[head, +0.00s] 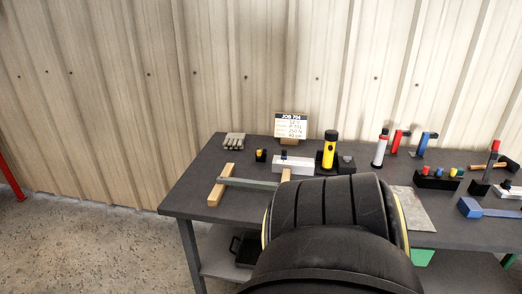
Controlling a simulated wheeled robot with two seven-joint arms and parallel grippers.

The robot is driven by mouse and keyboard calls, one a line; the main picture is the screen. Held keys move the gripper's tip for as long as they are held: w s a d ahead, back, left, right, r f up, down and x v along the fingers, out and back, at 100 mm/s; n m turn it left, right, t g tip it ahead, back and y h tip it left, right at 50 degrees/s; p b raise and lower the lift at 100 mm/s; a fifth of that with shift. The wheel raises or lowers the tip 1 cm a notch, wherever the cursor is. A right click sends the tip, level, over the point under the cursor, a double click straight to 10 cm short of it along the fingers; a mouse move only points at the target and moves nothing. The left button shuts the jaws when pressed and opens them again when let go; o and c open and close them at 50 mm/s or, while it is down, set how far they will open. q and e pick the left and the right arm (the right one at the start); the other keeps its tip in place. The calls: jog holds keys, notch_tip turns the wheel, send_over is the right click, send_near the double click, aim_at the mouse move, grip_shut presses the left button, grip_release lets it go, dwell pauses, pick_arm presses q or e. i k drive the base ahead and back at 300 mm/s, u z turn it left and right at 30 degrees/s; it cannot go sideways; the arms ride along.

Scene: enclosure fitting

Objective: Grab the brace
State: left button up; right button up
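A grey bar (249,183), which looks like the brace, lies across two wooden blocks near the left end of the dark workbench. The left block (221,187) shows in full. The right block (286,175) is partly hidden by a large dark rounded part in the foreground, probably mine. The bar's right end is at this block. Neither of my grippers is in view.
The workbench (190,195) has a white block (293,163), a yellow flashlight (330,150) and a job card (291,126) behind the bar. Bare benchtop surrounds the left block.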

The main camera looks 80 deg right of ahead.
aim_at(231, 181)
jog(key=z, duration=2.55)
jog(key=i, duration=0.3)
jog(key=u, duration=0.2)
